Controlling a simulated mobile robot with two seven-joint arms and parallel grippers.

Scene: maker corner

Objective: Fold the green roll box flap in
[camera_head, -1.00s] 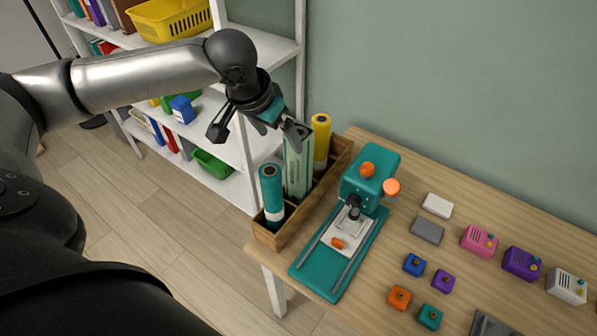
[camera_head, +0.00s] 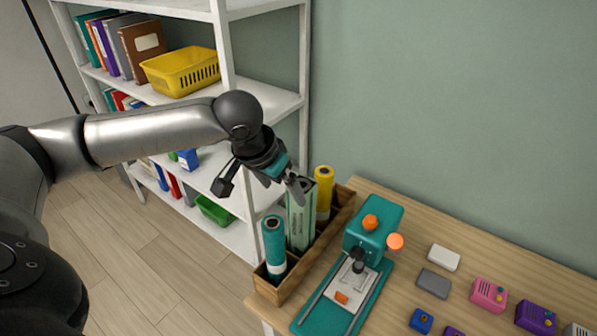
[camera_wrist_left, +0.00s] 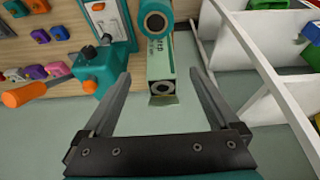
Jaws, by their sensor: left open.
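The green roll box (camera_head: 301,222) stands upright in the wooden rack, between a teal roll (camera_head: 274,248) and a yellow roll (camera_head: 323,190). My left gripper (camera_head: 290,184) is at the box's top end. In the left wrist view my gripper (camera_wrist_left: 160,73) is open, with the box (camera_wrist_left: 160,66) between its fingers and a gap on each side. A small flap (camera_wrist_left: 163,100) stands out at the edge of that end. My right gripper is in neither view.
The wooden rack (camera_head: 344,211) sits at the table's left end. A teal press (camera_head: 370,238) stands beside it. Small coloured boxes lie farther right. A white shelf (camera_head: 276,99) with a yellow basket (camera_head: 182,72) stands behind my left arm.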

